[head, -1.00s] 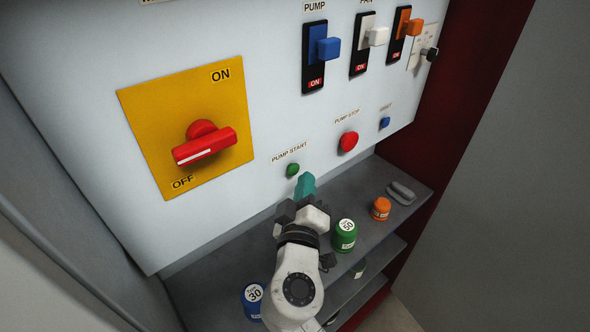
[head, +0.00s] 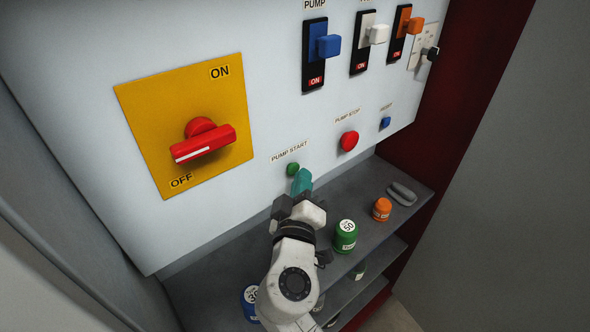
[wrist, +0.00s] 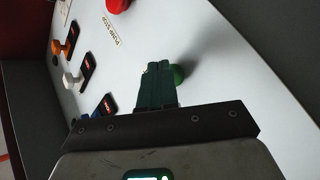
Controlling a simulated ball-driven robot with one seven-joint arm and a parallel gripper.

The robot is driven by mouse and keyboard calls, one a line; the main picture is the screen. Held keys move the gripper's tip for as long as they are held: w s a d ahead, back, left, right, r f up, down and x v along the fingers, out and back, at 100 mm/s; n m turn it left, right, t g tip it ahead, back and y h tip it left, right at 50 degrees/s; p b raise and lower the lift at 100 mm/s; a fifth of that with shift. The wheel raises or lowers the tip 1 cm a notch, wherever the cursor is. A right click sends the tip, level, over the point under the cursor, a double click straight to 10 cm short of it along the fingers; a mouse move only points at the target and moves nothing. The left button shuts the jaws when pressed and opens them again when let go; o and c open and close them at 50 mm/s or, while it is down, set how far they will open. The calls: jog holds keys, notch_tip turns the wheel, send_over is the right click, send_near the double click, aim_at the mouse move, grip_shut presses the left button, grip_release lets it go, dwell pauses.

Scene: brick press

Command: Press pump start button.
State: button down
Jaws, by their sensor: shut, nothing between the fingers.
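The green pump start button (head: 293,169) sits on the white panel under the PUMP START label (head: 290,151). My gripper (head: 302,180) is shut and empty, with its teal fingers just below and in front of the button in the head view. In the wrist view, the shut fingers (wrist: 156,72) point at the panel and the green button (wrist: 179,74) shows beside their tips, partly hidden. I cannot tell whether the fingertips touch it.
The red pump stop button (head: 349,141) and a small blue button (head: 385,122) lie to the right. A large red rotary switch (head: 203,142) is on the left. A grey shelf (head: 220,260) below holds several jars, including a green one (head: 345,236).

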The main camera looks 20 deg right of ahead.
jog(key=shift+w+a, duration=0.15)
jog(key=shift+w, duration=0.25)
dwell(0.3)
jog(key=shift+s, duration=0.1)
jog(key=shift+s+d+b, duration=0.3)
jog(key=shift+s, duration=0.5)
jog(key=shift+s+d, duration=0.25)
jog(key=shift+s, duration=0.55)
jog(key=shift+s+d, duration=0.25)
jog(key=shift+s, duration=0.5)
jog(key=shift+s+d, duration=0.25)
jog(key=shift+s, duration=0.55)
